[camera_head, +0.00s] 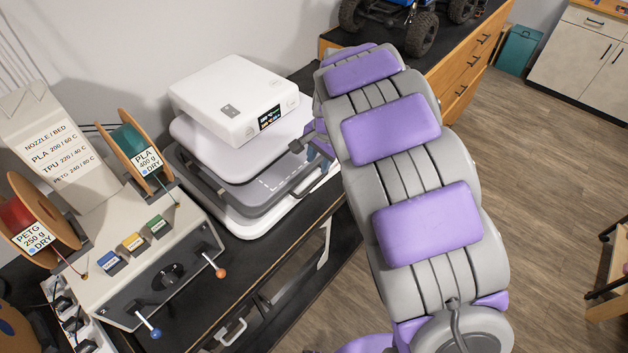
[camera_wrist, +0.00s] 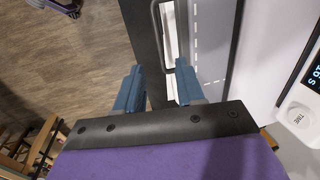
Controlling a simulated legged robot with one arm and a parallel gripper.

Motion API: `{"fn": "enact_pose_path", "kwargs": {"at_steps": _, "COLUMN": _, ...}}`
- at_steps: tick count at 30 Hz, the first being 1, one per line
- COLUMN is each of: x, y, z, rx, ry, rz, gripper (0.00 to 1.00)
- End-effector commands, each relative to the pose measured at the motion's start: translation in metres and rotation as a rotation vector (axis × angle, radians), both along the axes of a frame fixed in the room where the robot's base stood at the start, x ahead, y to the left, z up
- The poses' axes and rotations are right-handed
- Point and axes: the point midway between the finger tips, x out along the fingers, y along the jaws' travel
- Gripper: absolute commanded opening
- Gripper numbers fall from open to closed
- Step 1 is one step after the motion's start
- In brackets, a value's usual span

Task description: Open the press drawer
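The press (camera_head: 240,105) is a white machine with a small lit display, on the dark bench top. Its grey drawer (camera_head: 285,185) lies under the raised upper plate, and the front part with a white dashed outline shows. I cannot tell how far out it is. The drawer's dark looped handle (camera_head: 318,182) is at the front edge; it also shows in the wrist view (camera_wrist: 154,28). My gripper (camera_wrist: 158,68) has two blue fingers spread apart, near the handle's lower end in that view. Contact cannot be told. In the head view my arm hides most of the gripper.
A control box (camera_head: 150,260) with levers and filament spools stands left of the press. A blue wheeled vehicle (camera_head: 405,25) sits on the wooden cabinet behind. Another handle (camera_head: 232,332) is on the bench front below. The wooden floor (camera_head: 545,200) at right is open.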

Motion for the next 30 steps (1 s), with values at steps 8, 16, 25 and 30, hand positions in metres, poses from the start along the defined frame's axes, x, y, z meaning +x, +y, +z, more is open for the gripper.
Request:
{"fn": "enact_pose_path", "kwargs": {"at_steps": 8, "x": 0.004, "y": 0.007, "z": -0.058, "rx": -0.001, "ry": 0.008, "rz": 0.0, "gripper": 0.38}}
{"fn": "enact_pose_path", "kwargs": {"at_steps": 16, "x": 0.008, "y": 0.013, "z": -0.092, "rx": -0.002, "ry": 0.005, "rz": 0.002, "gripper": 0.38}}
{"fn": "enact_pose_path", "kwargs": {"at_steps": 25, "x": 0.01, "y": 0.014, "z": -0.1, "rx": 0.0, "ry": 0.003, "rz": 0.0, "gripper": 0.38}}
{"fn": "enact_pose_path", "kwargs": {"at_steps": 30, "x": 0.01, "y": 0.014, "z": -0.099, "rx": -0.001, "ry": 0.002, "rz": 0.0, "gripper": 0.34}}
